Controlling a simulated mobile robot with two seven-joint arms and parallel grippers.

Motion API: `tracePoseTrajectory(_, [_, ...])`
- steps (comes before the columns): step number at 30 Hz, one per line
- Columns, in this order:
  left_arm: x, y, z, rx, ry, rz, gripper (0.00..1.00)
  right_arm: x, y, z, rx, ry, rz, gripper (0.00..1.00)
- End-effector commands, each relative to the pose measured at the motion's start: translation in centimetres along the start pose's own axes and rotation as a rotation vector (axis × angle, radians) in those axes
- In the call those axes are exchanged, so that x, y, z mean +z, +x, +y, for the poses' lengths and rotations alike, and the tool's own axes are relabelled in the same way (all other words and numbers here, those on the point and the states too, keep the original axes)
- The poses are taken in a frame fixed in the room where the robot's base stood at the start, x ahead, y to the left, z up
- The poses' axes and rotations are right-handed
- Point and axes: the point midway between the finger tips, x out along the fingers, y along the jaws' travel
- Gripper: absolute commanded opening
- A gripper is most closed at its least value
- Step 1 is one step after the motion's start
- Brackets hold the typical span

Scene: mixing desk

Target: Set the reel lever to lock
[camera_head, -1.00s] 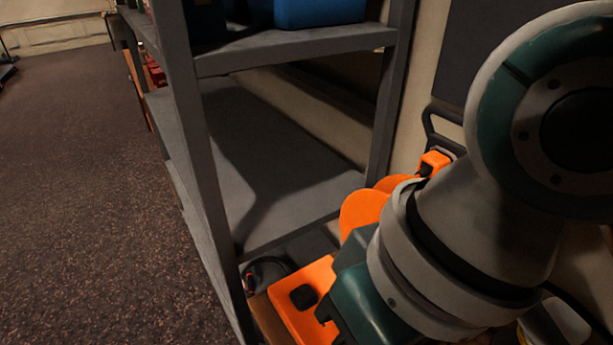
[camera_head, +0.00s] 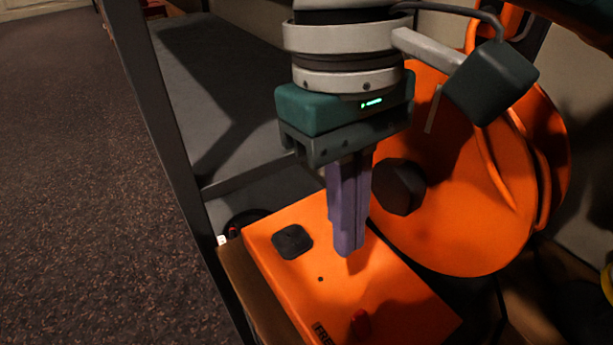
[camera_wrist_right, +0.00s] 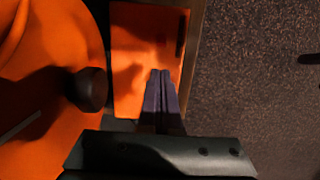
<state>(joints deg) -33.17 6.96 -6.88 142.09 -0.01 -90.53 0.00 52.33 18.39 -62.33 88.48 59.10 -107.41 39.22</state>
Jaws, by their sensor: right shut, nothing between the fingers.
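An orange box (camera_head: 290,285) has a small red piece (camera_head: 360,325) near its front edge, beside a partly cut-off label starting "FRE". This red piece may be the reel lever, but I cannot be sure. A black square knob (camera_head: 292,242) sits at the box's back left. My right gripper (camera_head: 347,252) points down over the box, shut and empty, its tips between the black knob and the reel. In the right wrist view the shut fingers (camera_wrist_right: 160,74) lie over the orange top (camera_wrist_right: 135,50); contact is unclear. My left gripper is out of view.
A large orange reel (camera_head: 455,220) with a dark hub knob (camera_head: 398,187) stands right of the fingers, close to them. A grey shelf post (camera_head: 165,130) rises to the left. Dark carpet (camera_head: 70,200) lies open beyond it.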

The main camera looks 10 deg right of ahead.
Motion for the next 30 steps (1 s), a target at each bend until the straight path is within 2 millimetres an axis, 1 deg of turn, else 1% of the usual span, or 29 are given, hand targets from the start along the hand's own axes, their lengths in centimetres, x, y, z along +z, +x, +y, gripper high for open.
tracePoseTrajectory(5, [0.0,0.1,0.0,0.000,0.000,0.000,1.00,0.0,0.4,0.0,-0.001,-0.001,-0.001,0.00])
tracePoseTrajectory(8, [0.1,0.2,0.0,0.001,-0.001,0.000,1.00,0.1,1.5,0.0,-0.002,0.000,-0.002,0.00])
tracePoseTrajectory(15, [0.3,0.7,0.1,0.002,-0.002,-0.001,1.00,0.1,6.0,0.0,0.001,0.000,-0.003,0.00])
tracePoseTrajectory(21, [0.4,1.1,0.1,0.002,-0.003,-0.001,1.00,0.0,8.9,0.0,0.000,-0.001,-0.001,0.00])
tracePoseTrajectory(25, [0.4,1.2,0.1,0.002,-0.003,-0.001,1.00,0.0,9.8,0.0,0.000,-0.002,0.001,0.00])
tracePoseTrajectory(30, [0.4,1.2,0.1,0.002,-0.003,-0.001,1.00,0.0,10.1,0.0,0.000,-0.002,0.002,0.00])
